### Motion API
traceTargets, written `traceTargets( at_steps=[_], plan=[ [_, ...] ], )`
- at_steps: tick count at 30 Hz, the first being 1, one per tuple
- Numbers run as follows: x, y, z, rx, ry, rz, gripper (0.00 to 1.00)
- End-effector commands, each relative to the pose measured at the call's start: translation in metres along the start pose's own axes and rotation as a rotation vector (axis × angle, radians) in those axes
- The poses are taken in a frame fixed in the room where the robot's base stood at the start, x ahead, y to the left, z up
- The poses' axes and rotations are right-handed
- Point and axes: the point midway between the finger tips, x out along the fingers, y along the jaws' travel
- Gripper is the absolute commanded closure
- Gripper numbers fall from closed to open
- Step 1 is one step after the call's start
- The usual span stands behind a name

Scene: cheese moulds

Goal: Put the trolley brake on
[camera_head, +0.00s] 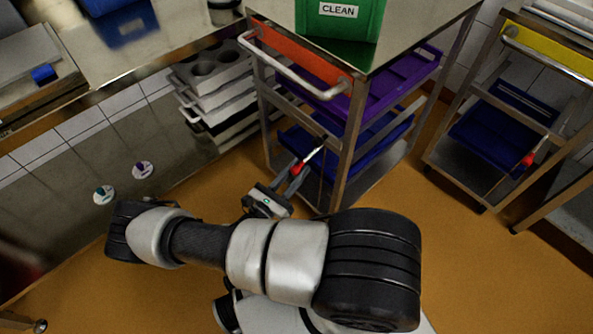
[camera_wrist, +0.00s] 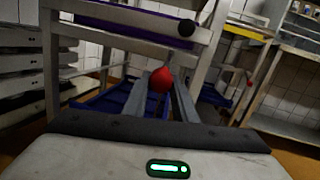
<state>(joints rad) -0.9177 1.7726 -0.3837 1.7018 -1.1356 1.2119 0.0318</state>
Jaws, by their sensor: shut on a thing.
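The nearer trolley (camera_head: 346,150), with an orange-red panel and a pale push handle, stands upright at the centre of the head view. Its brake lever is a thin pale rod (camera_head: 314,154) with a red knob (camera_head: 298,168) at its lower left end. The red knob also shows between my fingers in the wrist view (camera_wrist: 162,79). My gripper (camera_head: 296,171) reaches in from below and is shut on the red knob. The rod slants up to the right from the knob in the head view. Its mount on the trolley cannot be made out.
A green CLEAN bin (camera_head: 338,22) stands on the trolley top; purple and blue trays are below. A second trolley (camera_head: 500,110) with a yellow panel and red knob (camera_head: 528,160) stands right. Grey moulds (camera_head: 212,75) are stacked left. Orange floor (camera_head: 465,250) is clear at right.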

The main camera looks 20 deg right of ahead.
Motion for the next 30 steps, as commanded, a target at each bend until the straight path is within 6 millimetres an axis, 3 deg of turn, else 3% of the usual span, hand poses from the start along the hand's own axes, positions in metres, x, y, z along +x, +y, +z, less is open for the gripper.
traceTargets(
  at_steps=[21,22,25,30],
  plan=[
    [0.0026,0.0017,0.0014,0.001,-0.003,0.002,1.00],
    [0.0027,0.0017,0.0015,0.001,-0.003,0.002,0.74],
    [0.0025,0.0014,0.0016,0.001,-0.003,0.001,0.57],
    [0.0016,0.0009,0.0012,0.001,-0.003,0.001,0.57]
  ],
)
